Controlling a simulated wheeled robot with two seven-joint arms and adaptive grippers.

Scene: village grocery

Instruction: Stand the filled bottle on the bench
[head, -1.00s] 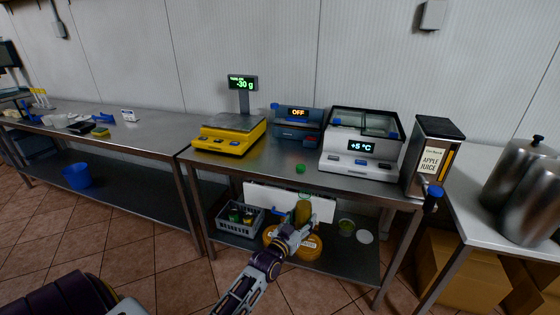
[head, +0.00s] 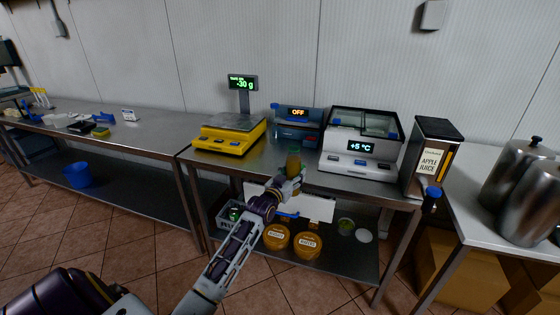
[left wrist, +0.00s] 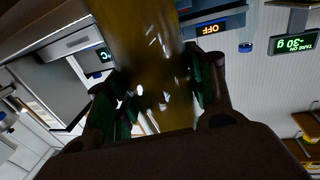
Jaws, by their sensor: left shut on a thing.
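My left gripper (head: 290,182) is shut on the filled bottle (head: 293,164), which holds amber-brown liquid. The bottle stands roughly upright in the head view, at the front edge of the steel bench (head: 265,168). I cannot tell whether its base is clear of the bench top. In the left wrist view the bottle (left wrist: 145,60) fills the space between the two dark green fingers (left wrist: 160,98). The fingers hide part of its lower body. My right gripper is not in view.
On the bench stand a yellow scale (head: 228,135) reading -30 g, a blue device (head: 297,130) showing OFF, a white chiller (head: 360,145) at +5 °C and an apple juice dispenser (head: 432,155). Labelled tubs (head: 307,245) sit on the lower shelf.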

